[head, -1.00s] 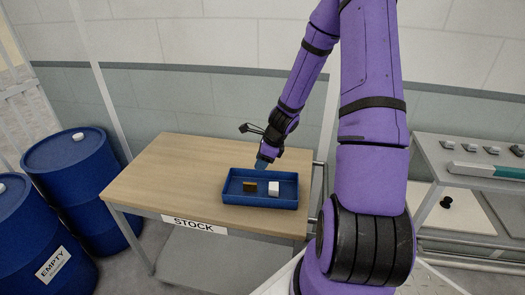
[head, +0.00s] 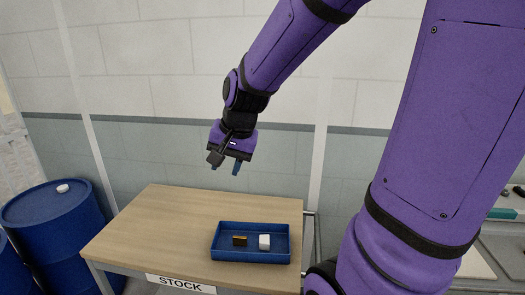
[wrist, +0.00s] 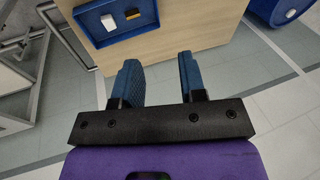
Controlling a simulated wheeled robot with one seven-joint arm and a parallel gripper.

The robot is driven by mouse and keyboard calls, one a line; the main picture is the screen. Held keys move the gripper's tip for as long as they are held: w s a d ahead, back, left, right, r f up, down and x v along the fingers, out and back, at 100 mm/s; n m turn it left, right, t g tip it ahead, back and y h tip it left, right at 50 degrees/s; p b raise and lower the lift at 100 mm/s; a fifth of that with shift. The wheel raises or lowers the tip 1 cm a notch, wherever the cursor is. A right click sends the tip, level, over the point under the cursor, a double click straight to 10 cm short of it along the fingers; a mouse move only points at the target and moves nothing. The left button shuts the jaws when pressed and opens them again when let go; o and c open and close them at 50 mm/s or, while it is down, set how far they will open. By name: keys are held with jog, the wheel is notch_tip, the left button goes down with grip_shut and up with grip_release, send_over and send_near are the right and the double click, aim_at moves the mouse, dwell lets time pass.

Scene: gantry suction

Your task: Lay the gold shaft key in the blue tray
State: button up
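The blue tray (head: 250,257) rests on the wooden table at its right side. The gold shaft key (head: 240,240) lies in the tray, left of a white block (head: 264,242). In the wrist view the tray (wrist: 103,39) shows at the top, with the gold key (wrist: 132,14) and the white block (wrist: 108,23) apart inside it. My gripper (head: 227,167) hangs in the air above the table, clear of the tray. In the wrist view its blue fingers (wrist: 160,80) are apart with nothing between them.
The wooden table (head: 165,225) carries a STOCK label (head: 180,284) and is bare left of the tray. Blue drums (head: 55,225) stand at the left. A grey shelf with a teal-and-white item (head: 503,213) is at the right, partly hidden by my arm.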

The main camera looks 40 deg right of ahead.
jog(key=s+a+r+n, duration=0.1)
jog(key=s+r+n, duration=0.3)
jog(key=s, duration=0.3)
jog(key=s+a+r+n+t+h, duration=0.1)
jog(key=s+r+n, duration=0.3)
jog(key=s, duration=0.3)
jog(key=shift+s+a+r+n, duration=0.15)
jog(key=shift+s+r+n, duration=0.15)
jog(key=shift+n, duration=0.2)
